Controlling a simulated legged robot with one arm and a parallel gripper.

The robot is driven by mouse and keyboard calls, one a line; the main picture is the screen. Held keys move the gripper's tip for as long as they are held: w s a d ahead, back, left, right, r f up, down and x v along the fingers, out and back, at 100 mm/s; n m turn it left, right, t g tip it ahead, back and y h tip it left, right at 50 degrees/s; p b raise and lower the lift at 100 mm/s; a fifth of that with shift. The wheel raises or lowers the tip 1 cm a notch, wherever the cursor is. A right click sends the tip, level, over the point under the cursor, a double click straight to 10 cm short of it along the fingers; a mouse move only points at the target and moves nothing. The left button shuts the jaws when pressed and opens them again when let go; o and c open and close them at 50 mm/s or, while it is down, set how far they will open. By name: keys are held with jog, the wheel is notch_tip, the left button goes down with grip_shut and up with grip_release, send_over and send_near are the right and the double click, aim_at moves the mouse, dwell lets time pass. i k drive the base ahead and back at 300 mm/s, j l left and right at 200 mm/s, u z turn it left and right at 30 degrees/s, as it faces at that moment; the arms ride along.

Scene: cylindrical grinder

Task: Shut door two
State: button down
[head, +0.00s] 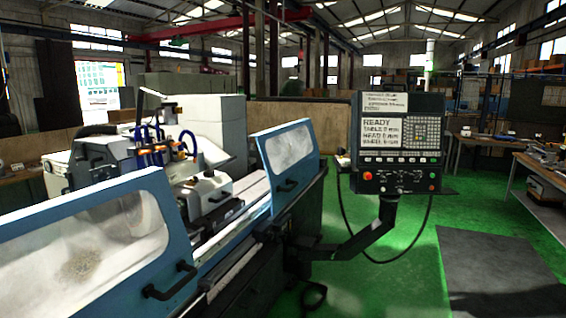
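A cylindrical grinder fills the left and middle of the head view. Its near sliding door (90,232) is blue-framed with a clear window and a black handle (170,283) at its lower right. Its far door (288,165) is also blue-framed, with a smaller black handle (285,186) at its lower left. A wide gap lies between the two doors, and the grinding head (205,190) and machine bed show through it. No number on either door can be read, so I cannot tell which is door two. My gripper is not in view.
A control panel (400,143) stands on a dark arm (355,243) right of the machine, with a cable looping below. A dark mat (500,270) lies on the green floor. Workbenches (540,170) stand at the right.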

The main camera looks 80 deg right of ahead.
aim_at(294, 156)
jog(key=z, duration=2.9)
jog(key=i+l+z, duration=0.2)
jog(key=i, duration=0.85)
jog(key=i+z, duration=0.2)
jog(key=i, duration=0.8)
jog(key=i+j+z, duration=0.15)
jog(key=i, duration=0.9)
